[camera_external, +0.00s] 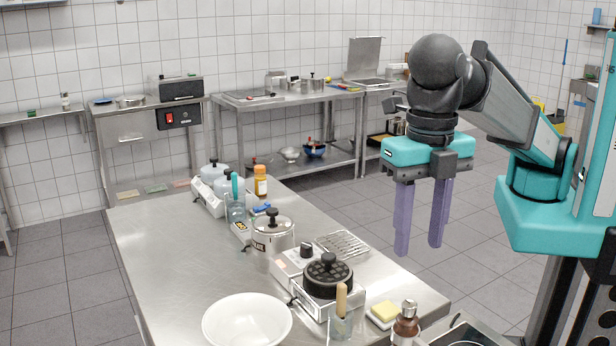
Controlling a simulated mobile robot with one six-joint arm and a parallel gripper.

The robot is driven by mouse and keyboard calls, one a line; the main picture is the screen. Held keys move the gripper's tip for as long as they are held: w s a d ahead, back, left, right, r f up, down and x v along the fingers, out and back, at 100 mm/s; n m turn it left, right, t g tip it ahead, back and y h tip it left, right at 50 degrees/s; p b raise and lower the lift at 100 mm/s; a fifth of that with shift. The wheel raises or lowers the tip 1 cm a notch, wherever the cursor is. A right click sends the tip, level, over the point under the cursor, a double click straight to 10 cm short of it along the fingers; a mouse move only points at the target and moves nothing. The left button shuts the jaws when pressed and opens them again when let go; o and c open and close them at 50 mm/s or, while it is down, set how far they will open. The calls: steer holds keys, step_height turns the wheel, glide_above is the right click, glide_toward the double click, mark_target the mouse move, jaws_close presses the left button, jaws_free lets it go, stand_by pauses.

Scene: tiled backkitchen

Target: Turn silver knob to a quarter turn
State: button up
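I cannot make out a clearly silver knob in this view. A dark knob (306,250) stands on a silver-coloured flat appliance (291,264) on the steel table, beside a lidded pot. Its turn angle is too small to read. My gripper (420,248) hangs in the air to the right, above the floor side of the table. Its two purple fingers point down and are apart, with nothing between them. It touches nothing.
The steel table (160,235) holds a steel pot (272,240), a black lidded pan (327,280) on a small stove, a white bowl (246,322), a wire rack (343,243) and bottles. A red-switch panel (180,116) is at the back. The table's left part is clear.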

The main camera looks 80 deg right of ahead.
mark_target(410, 304)
steer(key=shift+f+p, duration=1.8)
steer(key=shift+f, duration=4.1)
steer(key=shift+c, duration=0.5)
jaws_close()
steer(key=shift+m, duration=0.4)
